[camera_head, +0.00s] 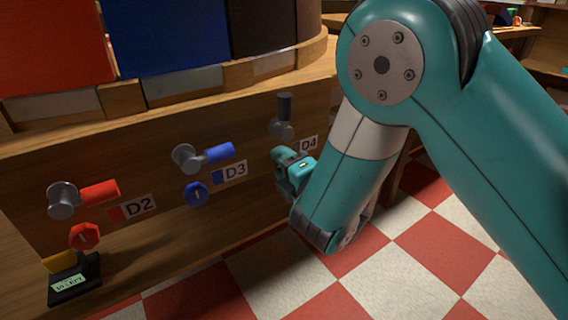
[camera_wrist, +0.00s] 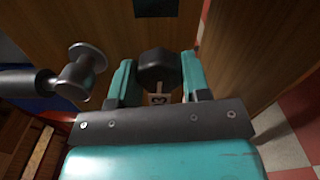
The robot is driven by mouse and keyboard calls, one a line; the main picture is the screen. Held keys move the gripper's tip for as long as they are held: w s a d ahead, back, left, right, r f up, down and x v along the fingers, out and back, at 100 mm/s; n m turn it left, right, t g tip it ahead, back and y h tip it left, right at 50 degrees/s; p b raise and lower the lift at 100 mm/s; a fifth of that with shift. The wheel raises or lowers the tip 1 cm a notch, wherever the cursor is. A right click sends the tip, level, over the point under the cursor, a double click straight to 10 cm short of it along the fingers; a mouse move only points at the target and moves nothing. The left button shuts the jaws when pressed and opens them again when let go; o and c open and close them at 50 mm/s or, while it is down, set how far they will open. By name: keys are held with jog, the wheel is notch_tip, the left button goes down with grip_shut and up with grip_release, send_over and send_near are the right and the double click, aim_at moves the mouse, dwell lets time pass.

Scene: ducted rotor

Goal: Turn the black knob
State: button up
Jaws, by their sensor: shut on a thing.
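The black knob (camera_wrist: 158,67) shows in the wrist view as a dark faceted cap between my two teal fingers. My gripper (camera_wrist: 157,78) is shut on it, one finger on each side. A small pale mark or label shows just in front of the knob, partly covered. In the head view my gripper (camera_head: 294,167) is at the wooden front, just below the D4 label (camera_head: 309,143). The knob itself is hidden there behind the gripper.
A grey tap with a black handle (camera_head: 284,105) is above my gripper; it shows close beside it in the wrist view (camera_wrist: 80,72). Red (camera_head: 84,236) and blue (camera_head: 196,194) knobs sit left under their own taps. A black box (camera_head: 74,280) stands lower left.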

jog(key=shift+f+n, duration=0.15)
jog(key=shift+n, duration=0.15)
jog(key=shift+s, duration=0.1)
jog(key=o, duration=0.9)
